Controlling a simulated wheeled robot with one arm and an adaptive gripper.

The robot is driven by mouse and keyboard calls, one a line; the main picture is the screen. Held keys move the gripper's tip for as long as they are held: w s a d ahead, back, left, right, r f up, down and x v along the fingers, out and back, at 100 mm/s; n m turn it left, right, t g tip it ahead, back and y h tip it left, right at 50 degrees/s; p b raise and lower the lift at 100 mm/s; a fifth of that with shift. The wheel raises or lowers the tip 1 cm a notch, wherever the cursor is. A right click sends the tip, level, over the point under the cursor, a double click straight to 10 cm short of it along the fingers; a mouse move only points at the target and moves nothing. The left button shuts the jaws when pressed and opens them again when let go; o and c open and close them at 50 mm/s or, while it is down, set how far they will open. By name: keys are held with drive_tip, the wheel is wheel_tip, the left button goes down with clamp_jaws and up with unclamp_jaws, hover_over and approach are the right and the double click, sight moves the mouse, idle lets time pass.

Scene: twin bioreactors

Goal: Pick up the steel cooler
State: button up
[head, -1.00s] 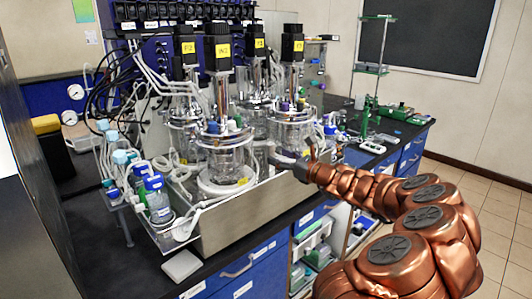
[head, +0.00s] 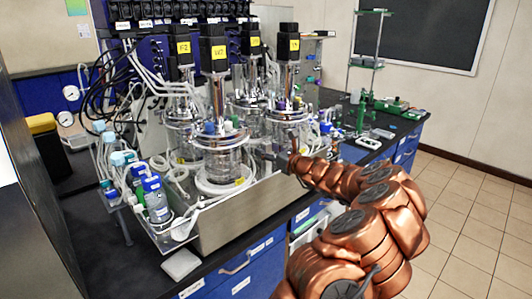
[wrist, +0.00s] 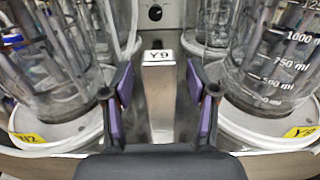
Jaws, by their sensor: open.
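The steel cooler appears to be the upright, narrow steel block (wrist: 157,95) in the middle of the wrist view, with a label reading Y9 near its top. My gripper (wrist: 162,92) is open, with one purple-padded finger to the left of the block and one to the right. Gaps show between the pads and the block, so it is not gripped. In the head view my gripper (head: 277,155) reaches in among the glass vessels at the front of the bioreactor stand. I cannot make out the block there.
Glass vessels stand close on both sides, a left one (wrist: 60,65) and a right one (wrist: 270,60) with millilitre marks. In the head view, tubing and bottles (head: 153,198) crowd the left of the steel tray (head: 240,213). The floor at right is free.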

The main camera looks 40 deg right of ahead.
drive_tip(key=shift+w, duration=0.25)
clamp_jaws()
idle(0.4)
